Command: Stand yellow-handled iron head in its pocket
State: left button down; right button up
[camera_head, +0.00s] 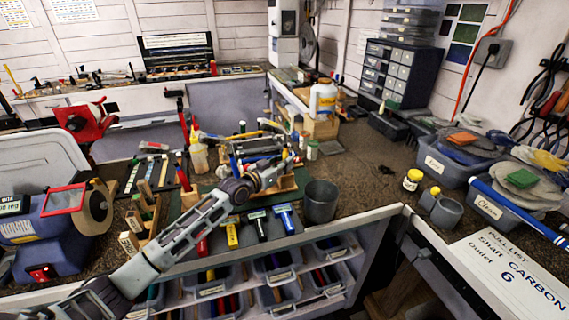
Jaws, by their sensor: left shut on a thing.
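My left gripper (289,160) reaches over the mid-bench from the lower left, at a wooden holder (287,186) with dark slots. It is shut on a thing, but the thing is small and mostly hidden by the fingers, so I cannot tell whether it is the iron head. The pocket for the iron head cannot be told apart. My right gripper is not in view.
A dark grey cup (320,201) stands right of the holder. A glue bottle (198,156) and upright tools crowd its left. A blue grinder (60,225) stands at far left. The brown bench top (365,165) is mostly clear to the right.

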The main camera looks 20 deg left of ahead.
pick_arm(q)
jog(key=shift+f, duration=0.15)
dwell(0.5)
jog(key=c, duration=1.3)
grip_release()
jog(key=shift+f, duration=0.1)
jog(key=shift+s, duration=0.15)
jog(key=shift+v, duration=5.85)
